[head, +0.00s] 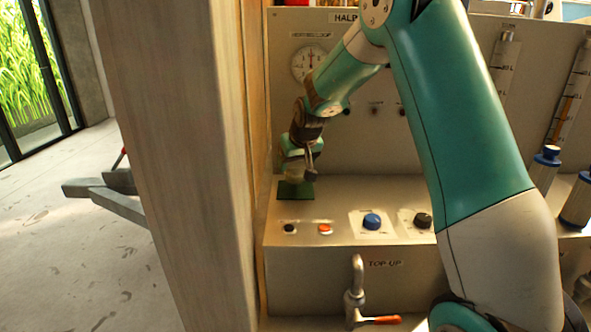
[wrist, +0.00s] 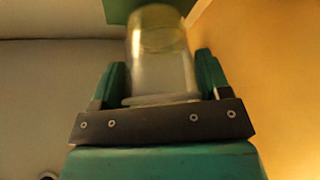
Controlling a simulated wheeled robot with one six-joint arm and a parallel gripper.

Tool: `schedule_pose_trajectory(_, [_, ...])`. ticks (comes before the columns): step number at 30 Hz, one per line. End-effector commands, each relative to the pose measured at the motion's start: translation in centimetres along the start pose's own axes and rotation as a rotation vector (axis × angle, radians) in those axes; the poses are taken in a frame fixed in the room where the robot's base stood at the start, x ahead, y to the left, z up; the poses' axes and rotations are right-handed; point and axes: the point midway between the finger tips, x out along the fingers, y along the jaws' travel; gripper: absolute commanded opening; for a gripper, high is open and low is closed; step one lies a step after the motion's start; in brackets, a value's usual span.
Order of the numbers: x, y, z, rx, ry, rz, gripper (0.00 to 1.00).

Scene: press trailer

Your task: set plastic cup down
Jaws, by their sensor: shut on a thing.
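My gripper (wrist: 160,85) is shut on a clear plastic cup (wrist: 160,65), with one green finger on each side of it in the wrist view. The cup's rim end is nearest the palm and its other end points away toward a green pad (wrist: 118,10). In the head view my gripper (head: 299,165) is low over the panel's ledge, just above the green pad (head: 296,191). The cup is hard to make out there, and I cannot tell whether it touches the pad.
A wooden post (head: 180,150) stands close on the left. On the ledge in front of the pad are a black button (head: 290,228), a red button (head: 325,229), a blue knob (head: 372,221) and a black knob (head: 422,220). A tap (head: 355,290) sticks out below. A gauge (head: 309,63) is behind.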

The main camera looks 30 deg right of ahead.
Motion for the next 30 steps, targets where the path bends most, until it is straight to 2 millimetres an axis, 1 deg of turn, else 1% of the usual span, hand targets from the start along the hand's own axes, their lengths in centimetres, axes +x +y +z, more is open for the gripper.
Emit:
schedule_pose_trajectory(1, [0.8, 0.0, 0.5, 0.000, -0.004, 0.000, 0.42])
schedule_pose_trajectory(3, [1.6, 0.0, 0.9, 0.000, -0.002, 0.000, 0.42])
schedule_pose_trajectory(6, [2.1, 0.0, 1.2, 0.000, -0.001, 0.000, 0.42])
schedule_pose_trajectory(17, [2.5, 0.0, 1.4, 0.000, 0.000, 0.000, 0.42])
schedule_pose_trajectory(18, [2.5, 0.0, 1.4, 0.000, 0.000, 0.000, 0.74])
schedule_pose_trajectory(21, [2.5, 0.0, 1.4, 0.000, 0.000, 0.000, 0.95])
schedule_pose_trajectory(30, [2.2, 0.0, 1.2, 0.000, 0.000, 0.000, 0.95])
